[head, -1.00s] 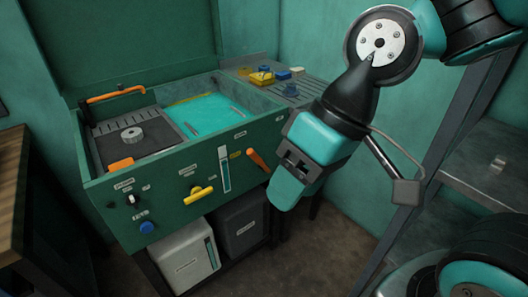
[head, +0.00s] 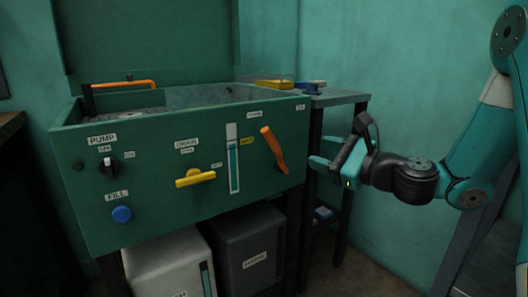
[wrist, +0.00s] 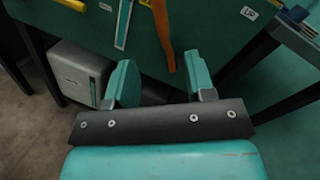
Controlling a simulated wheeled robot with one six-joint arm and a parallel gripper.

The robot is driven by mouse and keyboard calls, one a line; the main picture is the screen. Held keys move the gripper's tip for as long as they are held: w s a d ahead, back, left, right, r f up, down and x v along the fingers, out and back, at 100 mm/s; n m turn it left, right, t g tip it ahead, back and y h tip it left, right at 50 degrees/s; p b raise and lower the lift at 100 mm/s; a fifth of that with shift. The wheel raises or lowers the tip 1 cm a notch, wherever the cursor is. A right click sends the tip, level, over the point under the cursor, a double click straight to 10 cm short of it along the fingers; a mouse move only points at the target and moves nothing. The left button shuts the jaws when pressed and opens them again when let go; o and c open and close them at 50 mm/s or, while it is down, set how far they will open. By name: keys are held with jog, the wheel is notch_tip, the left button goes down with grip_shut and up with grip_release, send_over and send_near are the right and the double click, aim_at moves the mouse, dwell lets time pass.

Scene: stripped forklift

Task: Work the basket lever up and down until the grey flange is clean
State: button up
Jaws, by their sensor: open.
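An orange lever (head: 273,150) is on the right part of the green washer's front panel, tilted with its upper end to the left. I take it to be the basket lever; the small label above it is unreadable. My gripper (head: 318,170) is open and empty, to the right of the lever and apart from it, fingers pointing left in the head view. In the wrist view the lever (wrist: 164,38) hangs beyond the gap between the open fingers (wrist: 160,80). The grey flange cannot be made out now; the tank's front wall hides most of the inside.
The green tank (head: 100,205) carries a pump knob (head: 108,166), blue fill button (head: 121,214), yellow drain handle (head: 195,178) and level gauge (head: 233,160). White (head: 165,268) and dark (head: 247,255) containers stand below. A side table (head: 340,99) is behind my gripper.

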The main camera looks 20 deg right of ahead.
jog(key=p, duration=0.5)
send_near(273, 139)
jog(key=w, duration=0.1)
jog(key=x, duration=1.2)
jog(key=shift+s+a, duration=0.1)
jog(key=shift+a, duration=0.15)
jog(key=shift+p, duration=0.3)
grip_shut()
